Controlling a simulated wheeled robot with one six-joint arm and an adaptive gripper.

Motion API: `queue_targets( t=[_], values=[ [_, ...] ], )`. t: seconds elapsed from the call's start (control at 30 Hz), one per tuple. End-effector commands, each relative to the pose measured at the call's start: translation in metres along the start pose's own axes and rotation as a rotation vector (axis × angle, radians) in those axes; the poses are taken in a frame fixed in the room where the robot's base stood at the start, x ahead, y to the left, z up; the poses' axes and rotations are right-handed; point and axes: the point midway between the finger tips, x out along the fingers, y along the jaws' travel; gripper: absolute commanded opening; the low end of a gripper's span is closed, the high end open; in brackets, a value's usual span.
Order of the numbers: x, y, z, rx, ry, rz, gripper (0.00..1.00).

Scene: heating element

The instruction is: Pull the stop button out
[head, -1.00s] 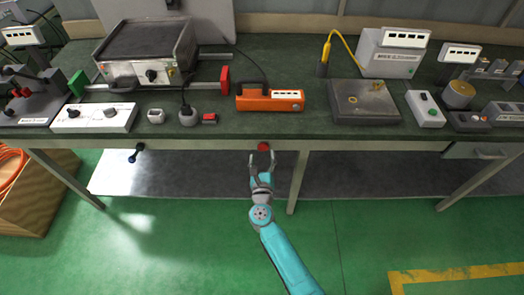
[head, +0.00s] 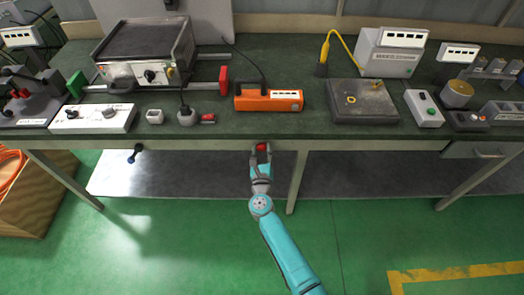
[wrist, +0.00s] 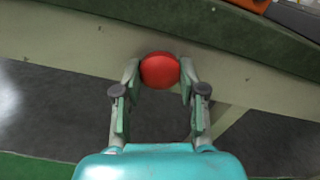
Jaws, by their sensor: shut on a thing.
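The stop button is a red round knob (head: 262,147) on the front edge of the workbench, below the orange device. In the wrist view the red button (wrist: 160,70) sits between my fingertips, against the pale bench edge. My gripper (head: 261,149) is shut on it, one finger at each side; it also shows in the wrist view (wrist: 159,73). The button's base and stem are hidden behind its red head.
The green-topped workbench (head: 222,131) spans the view. An orange device (head: 269,101) stands above the button. A grey plate (head: 362,103) is to its right and a white switch box (head: 92,119) to its left. A bench leg (head: 298,178) stands right of my arm. The green floor in front is clear.

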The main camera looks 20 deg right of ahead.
Motion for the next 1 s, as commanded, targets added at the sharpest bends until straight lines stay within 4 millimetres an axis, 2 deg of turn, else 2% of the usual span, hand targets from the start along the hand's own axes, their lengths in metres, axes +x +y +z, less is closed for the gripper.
queue_targets(
  t=[0.23,0.47,0.5,0.57,0.87,1.0],
  values=[
    [-0.012,0.000,0.000,-0.001,-0.001,0.001,0.00],
    [-0.013,0.000,0.000,-0.001,0.000,0.000,0.00],
    [-0.013,0.000,0.000,-0.001,0.000,0.001,0.50],
    [-0.013,0.000,0.000,-0.001,0.000,0.001,0.65],
    [-0.013,0.000,0.000,0.000,0.000,0.000,0.67],
    [-0.020,0.001,-0.001,-0.001,0.001,0.002,0.67]
  ],
)
